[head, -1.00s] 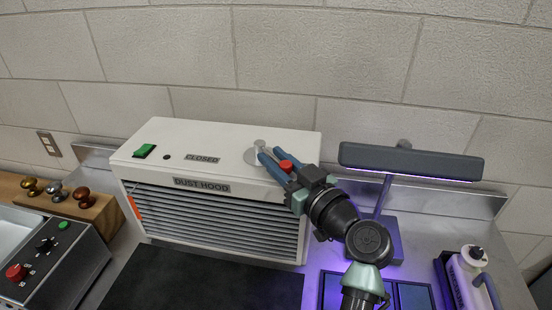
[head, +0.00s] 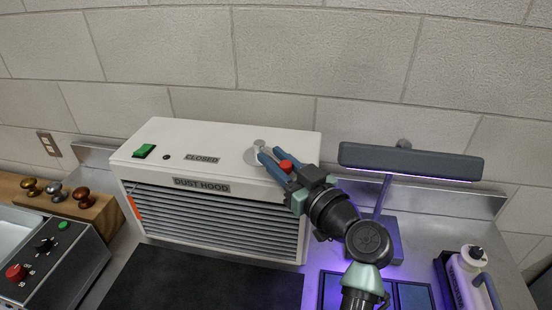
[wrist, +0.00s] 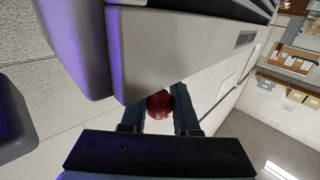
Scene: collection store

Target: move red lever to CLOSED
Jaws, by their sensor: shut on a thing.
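The red lever's knob (head: 286,165) sits on the right part of the white dust hood's top (head: 225,137), beside a round grey pivot (head: 259,147). My gripper (head: 275,160) reaches in from the right, its blue fingers on either side of the red knob. In the wrist view the red knob (wrist: 159,104) lies between the two fingers, and my gripper is shut on it. The CLOSED label (head: 202,159) is on the hood top, left of the pivot. The lever's arm is mostly hidden by the fingers.
A green switch (head: 144,151) is at the hood's left end. A dark lamp (head: 411,161) stands close to the right of my arm. A white bottle (head: 467,272) is at the far right. A control box (head: 52,262) is at the left. The block wall is behind.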

